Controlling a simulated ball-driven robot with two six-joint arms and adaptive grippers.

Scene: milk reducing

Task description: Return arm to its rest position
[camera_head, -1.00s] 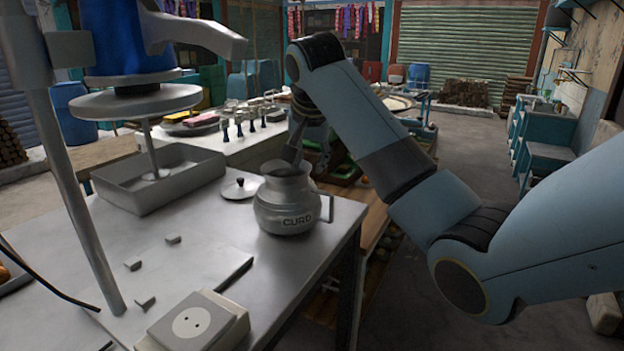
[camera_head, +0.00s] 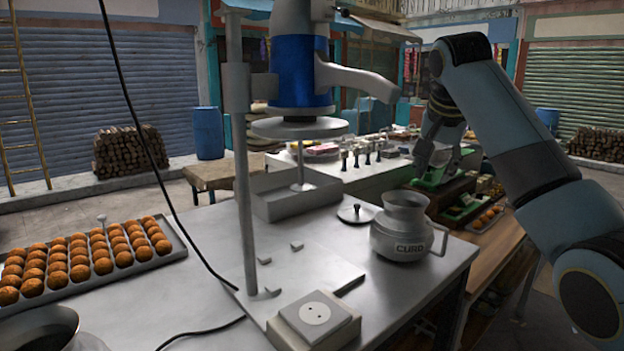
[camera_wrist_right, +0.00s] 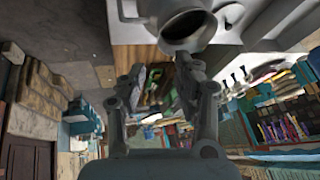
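My right arm comes in from the right in the head view. Its gripper (camera_head: 438,165) hangs beyond and above the curd pot, apart from it. The two fingers (camera_wrist_right: 162,82) stand apart in the right wrist view, with nothing between them. The metal pot marked CURD (camera_head: 402,232) stands upright on the steel table (camera_head: 215,235), near its right edge. Its open mouth (camera_wrist_right: 188,27) shows at the top of the wrist view. My left gripper is not in view.
The lid (camera_head: 357,212) lies left of the pot. A blue-motored machine (camera_head: 302,70) with a post and metal tray (camera_head: 297,203) stands on the table. A tray of orange balls (camera_head: 180,246) sits at left. A white counter (camera_head: 360,177) stands behind.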

